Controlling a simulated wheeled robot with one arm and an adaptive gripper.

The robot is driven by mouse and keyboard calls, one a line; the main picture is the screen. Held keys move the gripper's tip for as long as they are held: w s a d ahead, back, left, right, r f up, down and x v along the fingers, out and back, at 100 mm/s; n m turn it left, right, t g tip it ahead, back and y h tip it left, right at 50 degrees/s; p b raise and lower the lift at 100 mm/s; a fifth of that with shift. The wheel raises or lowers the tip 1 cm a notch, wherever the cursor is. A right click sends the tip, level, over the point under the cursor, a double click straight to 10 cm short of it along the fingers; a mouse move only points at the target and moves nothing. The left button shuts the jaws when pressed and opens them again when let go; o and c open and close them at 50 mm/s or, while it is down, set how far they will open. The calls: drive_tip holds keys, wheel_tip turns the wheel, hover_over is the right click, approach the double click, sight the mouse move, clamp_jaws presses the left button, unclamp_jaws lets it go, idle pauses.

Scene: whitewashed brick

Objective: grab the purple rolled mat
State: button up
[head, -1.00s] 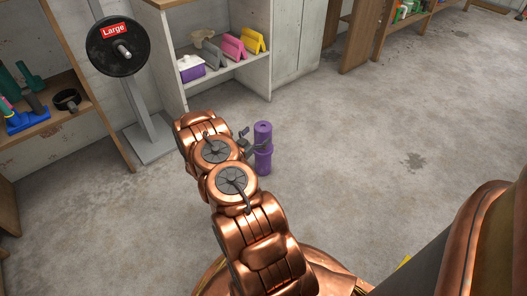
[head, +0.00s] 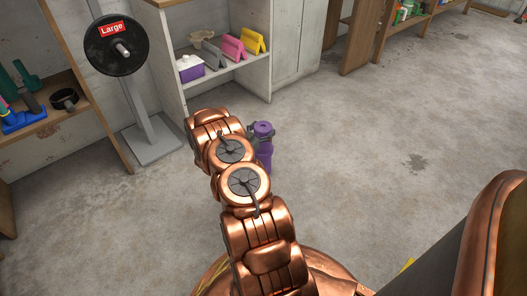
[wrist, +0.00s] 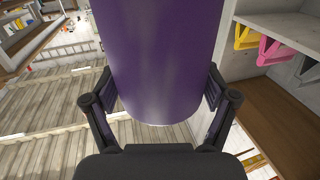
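The purple rolled mat (head: 264,148) stands roughly upright on the concrete floor, just right of my arm's end; its left side is partly hidden by my arm. In the wrist view the mat (wrist: 160,60) fills the middle, its smooth rounded end near the palm. My gripper (wrist: 160,78) is spread wide, with one dark finger at each side of the mat. The fingertips are partly hidden by the mat, so firm contact cannot be told. In the head view my gripper (head: 254,135) is mostly hidden behind my copper arm.
A weight plate (head: 118,46) hangs on a stand at the left, beside a wooden shelf (head: 60,110). The floor (head: 370,120) to the right is clear.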

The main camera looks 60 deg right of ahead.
drive_tip(key=c, duration=1.3)
drive_tip(key=shift+r, duration=0.1)
